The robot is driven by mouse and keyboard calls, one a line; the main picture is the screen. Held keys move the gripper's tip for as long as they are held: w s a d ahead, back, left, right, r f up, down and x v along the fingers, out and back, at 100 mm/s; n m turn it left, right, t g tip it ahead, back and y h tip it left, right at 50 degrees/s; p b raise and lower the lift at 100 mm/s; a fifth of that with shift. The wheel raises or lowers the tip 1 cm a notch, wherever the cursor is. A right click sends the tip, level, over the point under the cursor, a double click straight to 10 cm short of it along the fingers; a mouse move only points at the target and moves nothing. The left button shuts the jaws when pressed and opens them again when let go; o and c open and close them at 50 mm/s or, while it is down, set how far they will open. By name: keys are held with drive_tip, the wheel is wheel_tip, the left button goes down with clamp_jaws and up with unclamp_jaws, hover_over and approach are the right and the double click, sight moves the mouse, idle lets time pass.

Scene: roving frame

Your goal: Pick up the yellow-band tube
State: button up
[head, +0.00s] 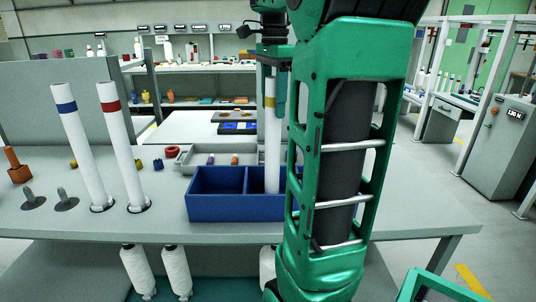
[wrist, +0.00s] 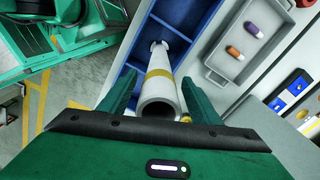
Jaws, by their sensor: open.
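The yellow-band tube (head: 271,140) is white and stands upright in the blue divided box (head: 215,210) on the bench, in a compartment right of the divider. My arm hides the right part of the box. The tube also shows in the wrist view (wrist: 165,88), its open top end towards the camera and its yellow band just beyond the fingertips. My gripper (wrist: 160,85) is open, with one finger on each side of the tube's upper part. I see gaps between tube and fingers. In the head view my gripper (head: 274,85) is at the tube's top.
A blue-band tube (head: 80,145) and a red-band tube (head: 122,145) lean in bench holders at left. A grey tray (head: 190,158) with small capsules is behind the box. White spools (head: 177,270) hang below the bench front. Bare bench top (head: 420,200) lies to the right.

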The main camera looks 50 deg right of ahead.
drive_tip(key=shift+c, duration=0.5)
clamp_jaws()
